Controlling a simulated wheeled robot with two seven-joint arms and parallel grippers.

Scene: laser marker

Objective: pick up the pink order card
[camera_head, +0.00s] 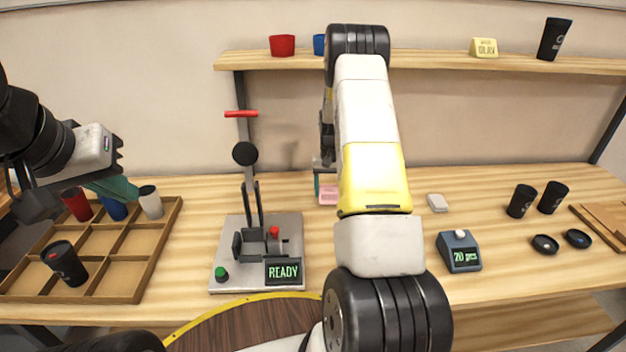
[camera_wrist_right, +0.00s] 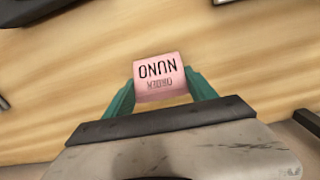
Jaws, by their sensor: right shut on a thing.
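The pink order card (camera_head: 328,196) shows in the head view at the back of the table, partly beside my right arm. In the right wrist view the pink card (camera_wrist_right: 161,76) has dark lettering and sits between the two teal fingers of my right gripper (camera_wrist_right: 162,88). The fingers touch its two sides, and the gripper is shut on it. I cannot tell whether the card is clear of the tabletop. My left gripper (camera_head: 112,188) has teal fingers and hangs over the back of the wooden tray; its finger gap cannot be made out.
A divided wooden tray (camera_head: 150,240) holds several cups at left. A press with a red handle (camera_head: 240,113) and READY display stands mid-table. A scale (camera_head: 459,252), a small white block (camera_head: 437,203), black cups (camera_head: 521,201) and lids (camera_head: 545,244) lie right. A shelf (camera_head: 430,62) runs behind.

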